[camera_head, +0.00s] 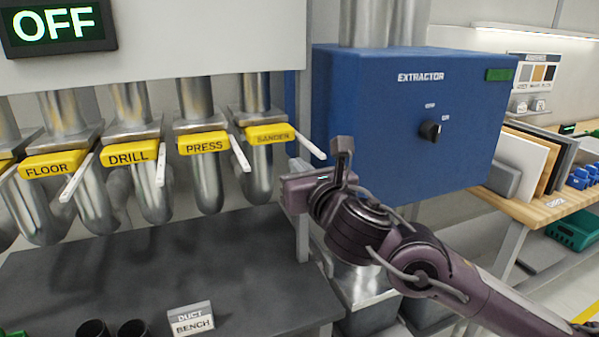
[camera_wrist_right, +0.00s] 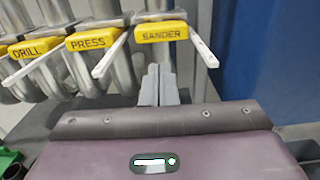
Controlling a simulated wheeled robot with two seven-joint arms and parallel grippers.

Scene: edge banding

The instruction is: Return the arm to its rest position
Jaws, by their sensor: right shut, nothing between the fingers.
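My right arm (camera_head: 430,262) reaches in from the lower right in the head view. Its gripper (camera_head: 290,190) is in front of the duct gates, below the SANDER gate (camera_head: 270,133) and left of the blue extractor box (camera_head: 410,120). In the right wrist view the gripper fingers (camera_wrist_right: 159,82) are together with nothing between them. They point toward the SANDER gate (camera_wrist_right: 161,32) and look apart from its white lever (camera_wrist_right: 204,51). My left gripper is not in view.
PRESS (camera_head: 203,143), DRILL (camera_head: 130,153) and FLOOR (camera_head: 50,164) gates hang on ducts at left, each with a white lever. The dark duct bench (camera_head: 150,270) is below. A display (camera_head: 55,25) reads OFF. A wooden workbench (camera_head: 555,205) with panels stands at right.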

